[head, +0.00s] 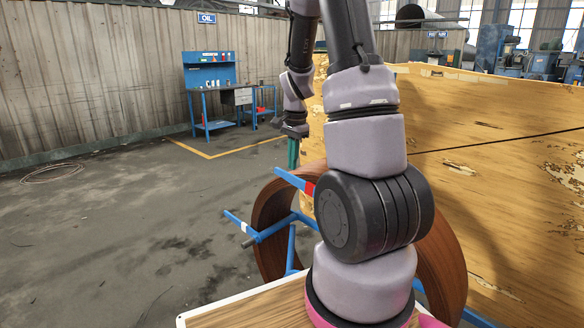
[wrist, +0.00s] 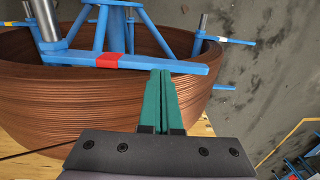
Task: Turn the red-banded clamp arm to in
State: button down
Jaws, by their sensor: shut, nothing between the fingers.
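The red-banded clamp arm (wrist: 150,64) is a flat blue bar with a red band. In the wrist view it lies across the top of the copper-coloured coil (wrist: 60,105), its free end reaching past the coil's near rim. In the head view its blue end (head: 287,177) and red band show left of my arm, which hides the rest. My gripper (wrist: 161,72) has green fingers, shut and empty. In the wrist view the fingertips overlap the bar's near edge, between the band and the free end. In the head view my gripper (head: 293,165) points down beside the bar's end. Contact is unclear.
Other blue clamp arms have white bands, one at the left in the head view (head: 243,227) and another at the right in the wrist view (wrist: 228,39). A large worn yellow panel (head: 500,150) stands behind the coil. Open concrete floor (head: 130,220) lies to the left.

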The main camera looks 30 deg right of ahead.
aim_at(290, 175)
jog(key=shift+w+f, duration=0.1)
jog(key=shift+f, duration=0.95)
jog(key=shift+w+a+f+g+h, duration=0.1)
jog(key=shift+w+f+g+h, duration=0.1)
jog(key=shift+f+g, duration=0.3)
jog(key=shift+w+a+f+g+h, duration=0.1)
jog(key=shift+w+f+g, duration=0.15)
jog(key=shift+f, duration=0.45)
jog(key=shift+s, duration=0.1)
jog(key=shift+r, duration=0.1)
notch_tip(290, 175, up, 14)
